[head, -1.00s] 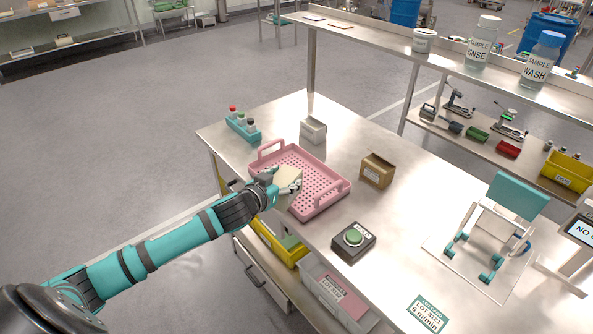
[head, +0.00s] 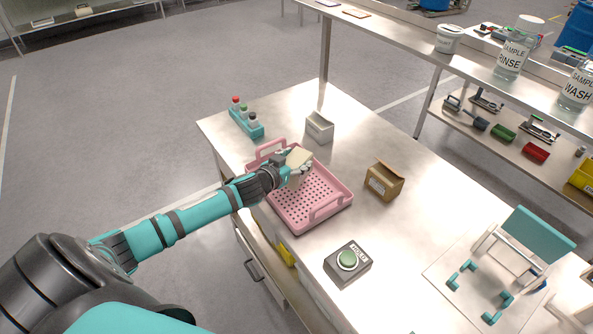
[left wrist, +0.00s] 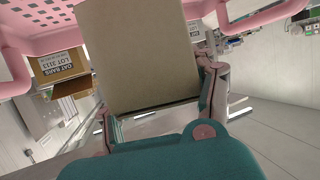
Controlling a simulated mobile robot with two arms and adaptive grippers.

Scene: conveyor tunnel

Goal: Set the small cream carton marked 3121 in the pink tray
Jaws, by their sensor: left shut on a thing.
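The small cream carton (head: 299,157) is held in my left gripper (head: 292,171), above the far left part of the pink tray (head: 327,206). In the left wrist view the carton (left wrist: 136,55) fills the upper middle between the two fingers of the gripper (left wrist: 160,115). Its marking cannot be read. The pink tray also shows in the left wrist view (left wrist: 40,40) along the top edge. Part of the tray floor is hidden by my gripper. I cannot tell whether the carton touches the tray. My right gripper is not in view.
A brown cardboard box (head: 384,182) stands right of the tray, and a white open box (head: 319,127) behind it. A green button box (head: 347,262) sits in front. A teal stand (head: 520,245) is at right.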

